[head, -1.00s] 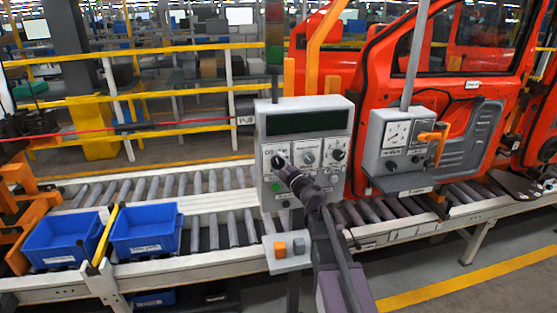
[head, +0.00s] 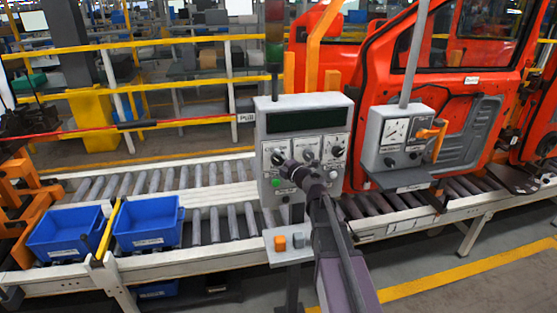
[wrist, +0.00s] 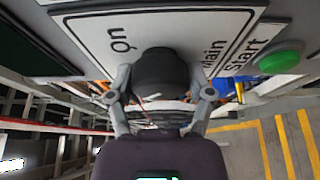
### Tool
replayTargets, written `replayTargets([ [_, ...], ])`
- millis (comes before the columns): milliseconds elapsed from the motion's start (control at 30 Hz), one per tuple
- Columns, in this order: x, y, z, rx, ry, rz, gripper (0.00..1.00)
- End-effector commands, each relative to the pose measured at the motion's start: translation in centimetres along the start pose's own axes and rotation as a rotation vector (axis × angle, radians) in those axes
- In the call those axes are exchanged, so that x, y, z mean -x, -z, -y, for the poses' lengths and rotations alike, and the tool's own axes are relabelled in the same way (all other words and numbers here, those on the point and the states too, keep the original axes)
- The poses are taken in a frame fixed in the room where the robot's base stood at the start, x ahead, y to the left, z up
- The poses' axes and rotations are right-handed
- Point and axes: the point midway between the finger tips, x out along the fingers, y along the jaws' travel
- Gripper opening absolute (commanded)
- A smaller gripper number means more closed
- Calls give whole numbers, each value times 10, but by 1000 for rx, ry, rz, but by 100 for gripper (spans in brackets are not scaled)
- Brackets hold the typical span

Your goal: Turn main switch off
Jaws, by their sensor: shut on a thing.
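The grey control panel (head: 303,118) stands in front of the conveyor with a row of dark rotary knobs. The main switch is the left, black knob (head: 278,157). In the wrist view the black knob (wrist: 160,75) sits between both fingers of my gripper (wrist: 162,98), in front of a white label reading "Main" and "on". My gripper (head: 284,165) is shut on this knob in the head view too. The knob's pointer is hidden, so I cannot tell its setting.
A green start button (wrist: 280,56) lies close beside the label. A small shelf with an orange button (head: 280,243) juts out below the panel. A second grey box with an orange handle (head: 432,134) hangs to the right. Blue bins (head: 147,226) stand left.

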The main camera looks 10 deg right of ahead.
Motion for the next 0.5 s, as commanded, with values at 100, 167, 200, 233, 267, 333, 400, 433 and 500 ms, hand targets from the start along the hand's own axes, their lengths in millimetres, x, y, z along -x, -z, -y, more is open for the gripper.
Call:
replayTargets([
  [100, 0, -1, 0, -1, -1, 4, 20],
  [167, 0, -1, 0, -1, -1, 4, 73],
  [200, 0, -1, 0, -1, -1, 4, 85],
  [233, 0, -1, 0, -1, -1, 3, 94],
  [267, 0, -1, 0, -1, -1, 3, 100],
  [333, 0, -1, 0, -1, 0, 3, 100],
  [400, 0, -1, 0, -1, 0, 2, 100],
  [433, 0, -1, 0, -1, 0, 2, 100],
  [500, 0, 0, 0, -1, 0, 2, 100],
])
